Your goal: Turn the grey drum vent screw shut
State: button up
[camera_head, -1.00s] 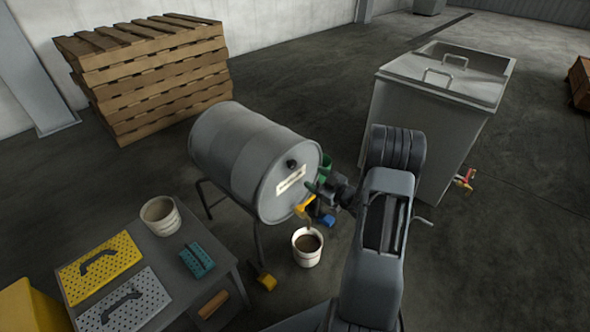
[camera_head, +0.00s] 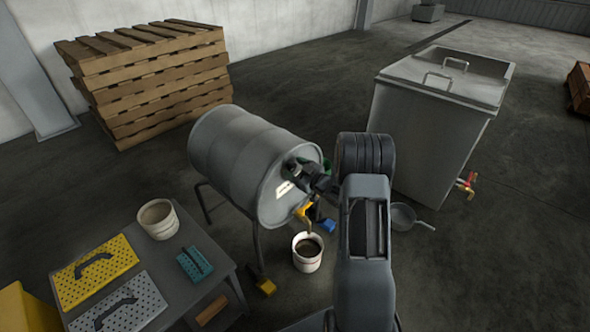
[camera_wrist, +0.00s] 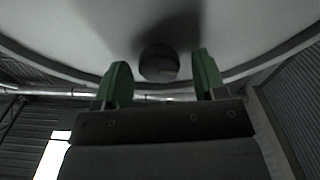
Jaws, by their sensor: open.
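The grey drum (camera_head: 235,150) lies on its side on a dark stand, its round end turned toward my arm. Its vent screw (camera_wrist: 160,63) is a dark round knob on the drum end, seen in the wrist view. My gripper (camera_wrist: 161,82) is open, with one green finger on each side of the screw and a gap at both sides. I cannot tell how far the fingers reach along it. In the head view my gripper (camera_head: 299,166) is at the upper part of the drum end and hides the screw.
A yellow tap (camera_head: 303,210) sits low on the drum end, above a white bucket (camera_head: 307,262) with dark liquid. A low table (camera_head: 190,250) stands front left. A lidded grey tank (camera_head: 420,130) stands right, with a pan (camera_head: 403,216) beside it.

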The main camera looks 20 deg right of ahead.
jog(key=c, duration=0.9)
jog(key=shift+c, duration=0.2)
jog(key=shift+m, duration=0.3)
jog(key=m+p, duration=0.2)
jog(key=shift+r+m, duration=0.1)
jog(key=shift+m, duration=0.3)
jog(key=m+p, duration=0.3)
jog(key=m, duration=0.2)
jog(key=shift+d+m, duration=0.1)
jog(key=shift+m, duration=0.2)
jog(key=m+p, duration=0.2)
jog(key=m, duration=0.3)
jog(key=shift+p, duration=0.4)
jog(key=shift+f+m+p, duration=0.15)
jog(key=shift+m+p, duration=0.2)
jog(key=shift+m, duration=0.65)
jog(key=shift+f+m+p, duration=0.15)
jog(key=shift+m+p, duration=0.15)
jog(key=shift+m, duration=0.7)
